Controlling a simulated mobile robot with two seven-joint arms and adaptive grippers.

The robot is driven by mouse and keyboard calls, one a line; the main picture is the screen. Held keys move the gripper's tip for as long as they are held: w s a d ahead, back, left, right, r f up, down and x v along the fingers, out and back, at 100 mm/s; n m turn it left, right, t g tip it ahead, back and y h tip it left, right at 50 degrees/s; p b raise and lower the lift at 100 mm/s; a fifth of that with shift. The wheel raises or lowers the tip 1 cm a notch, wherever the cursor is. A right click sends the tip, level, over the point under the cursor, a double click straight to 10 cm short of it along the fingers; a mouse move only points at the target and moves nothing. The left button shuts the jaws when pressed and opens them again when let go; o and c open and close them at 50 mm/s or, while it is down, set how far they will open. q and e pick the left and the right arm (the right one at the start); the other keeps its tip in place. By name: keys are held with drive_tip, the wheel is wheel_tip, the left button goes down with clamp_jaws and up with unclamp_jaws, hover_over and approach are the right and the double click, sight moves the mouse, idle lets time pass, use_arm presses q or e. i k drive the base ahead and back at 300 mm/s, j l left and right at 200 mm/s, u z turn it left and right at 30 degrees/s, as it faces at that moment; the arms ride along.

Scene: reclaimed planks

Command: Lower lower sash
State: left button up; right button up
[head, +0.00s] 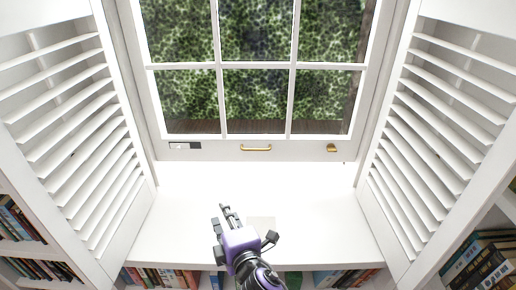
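The window's lower sash (215,150) is a white frame with several panes, seen at the top middle of the head view. Its bottom rail carries a brass handle (256,148) in the middle and a small brass piece (332,148) at the right. A bright white band lies below the rail, so the gap to the sill is hard to judge. My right gripper (231,215), with a purple body, is over the white sill (180,220), below the handle in the picture and apart from it. Its finger opening is unclear. My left gripper is out of view.
White louvred shutters stand open at left (75,130) and right (440,130), angled toward the sill. Bookshelves with books (160,277) lie below the sill and at both sides. The sill is largely clear around my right gripper.

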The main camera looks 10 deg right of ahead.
sight(224, 147)
drive_tip(key=i+l, duration=0.75)
